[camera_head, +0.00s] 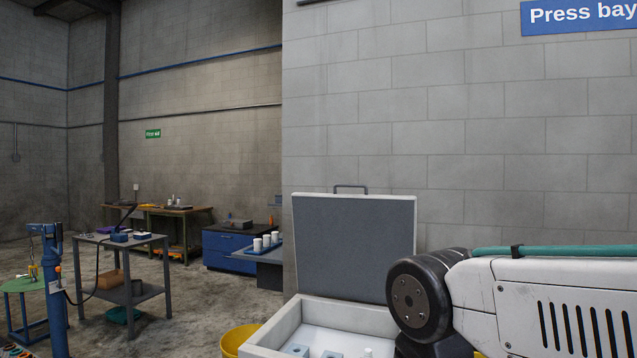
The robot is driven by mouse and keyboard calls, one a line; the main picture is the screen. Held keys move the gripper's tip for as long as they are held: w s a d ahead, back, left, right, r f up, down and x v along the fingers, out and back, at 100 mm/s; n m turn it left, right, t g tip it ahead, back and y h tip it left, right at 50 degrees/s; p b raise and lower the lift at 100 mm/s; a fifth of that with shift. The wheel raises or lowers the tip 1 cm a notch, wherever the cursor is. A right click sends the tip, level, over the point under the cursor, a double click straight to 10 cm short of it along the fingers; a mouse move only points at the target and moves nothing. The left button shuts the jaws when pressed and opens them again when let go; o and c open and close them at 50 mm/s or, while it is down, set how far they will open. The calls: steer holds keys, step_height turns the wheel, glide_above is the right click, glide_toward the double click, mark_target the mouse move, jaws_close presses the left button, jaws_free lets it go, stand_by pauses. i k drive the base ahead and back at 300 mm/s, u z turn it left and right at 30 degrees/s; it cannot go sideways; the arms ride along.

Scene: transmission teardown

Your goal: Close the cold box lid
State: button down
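The cold box (283,324) stands at the bottom middle of the head view, a white open-topped box with a pale interior. Its lid (352,245) stands upright at the back of the box, open, with a grey inner face and a light rim. A thin handle (350,187) shows at the lid's top edge. Small grey blocks (297,349) lie inside the box near the bottom edge of the picture. My white and black arm covers the box's right side and reaches close to the lid's lower right corner. My gripper is not visible.
A yellow bin (236,340) stands left of the box. A block wall rises behind the lid. Further left are a grey trolley table (120,240), a blue press (54,290) and a blue cabinet (228,248), with open concrete floor between them.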

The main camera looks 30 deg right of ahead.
mark_target(345, 246)
steer(key=u, duration=0.25)
steer(key=i, duration=0.75)
steer(key=z, duration=0.65)
steer(key=i, duration=0.6)
steer(key=z, duration=0.55)
